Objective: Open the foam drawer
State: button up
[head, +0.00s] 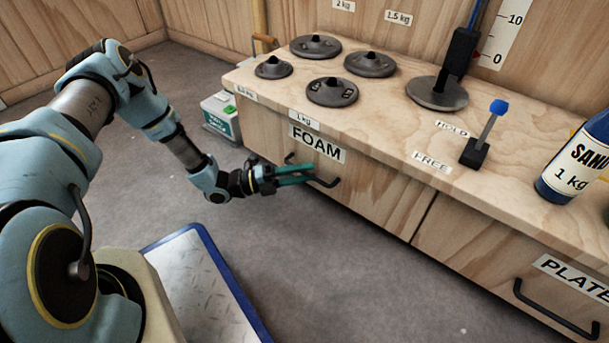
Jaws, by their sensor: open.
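The foam drawer (372,190) is the left wooden drawer front under the bench top, with a white FOAM label (316,144) at its upper left. It looks closed, its front in line with the cabinet. Its black bar handle (327,184) sits below the label. My gripper (308,174) is open, its green fingers pointing right and reaching the handle. The fingers cover the middle of the handle; both its ends show. I cannot tell whether the fingers touch it or whether the bar lies between them.
The bench top (385,128) carries several dark weights, a blue-tipped lever (486,133) and a sand bottle (580,160). A PLATE drawer (490,255) with its own handle is at right. A blue-edged metal plate (205,285) lies on the floor. Bare floor (340,265) lies before the drawer.

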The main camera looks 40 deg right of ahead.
grip_shut()
dwell(0.4)
dwell(1.1)
